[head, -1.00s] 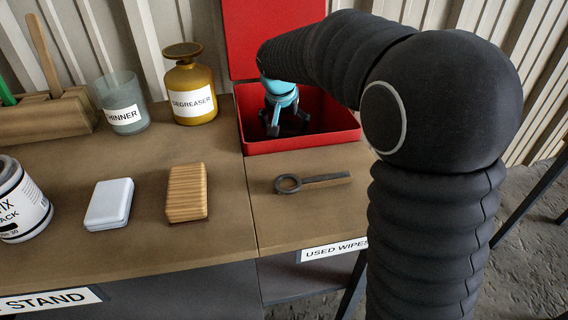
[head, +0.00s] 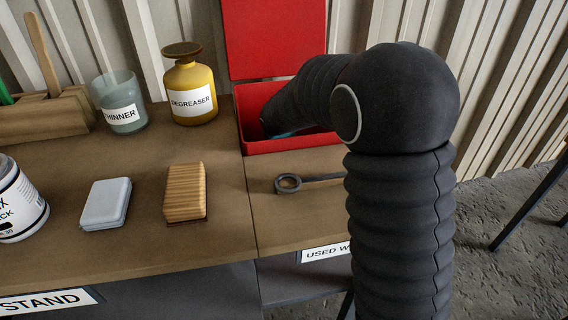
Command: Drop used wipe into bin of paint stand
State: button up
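The red bin (head: 292,146) stands open at the back of the stand, its red lid (head: 272,38) raised against the wall. My arm bends over the bin's right side and reaches down into it. Only a sliver of the blue part of my gripper (head: 284,134) shows inside the bin, below the rim line. My fingers are hidden behind my arm and the bin's front wall, so their opening cannot be seen. No wipe is visible; the bin's floor is mostly hidden.
A dark ring-ended tool (head: 289,184) lies in front of the bin, above a "USED W…" label (head: 325,253). To the left are a wooden-topped brush (head: 185,190), a pale block (head: 106,203), a degreaser bottle (head: 190,88), a thinner cup (head: 121,105) and a white can (head: 18,205).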

jog(key=shift+f+b, duration=0.25)
jog(key=shift+b, duration=0.15)
jog(key=o, duration=0.7)
jog(key=shift+r, duration=0.15)
jog(key=shift+r+p, duration=0.3)
jog(key=shift+p, duration=0.2)
jog(key=v, duration=0.7)
jog(key=shift+s+r, duration=0.1)
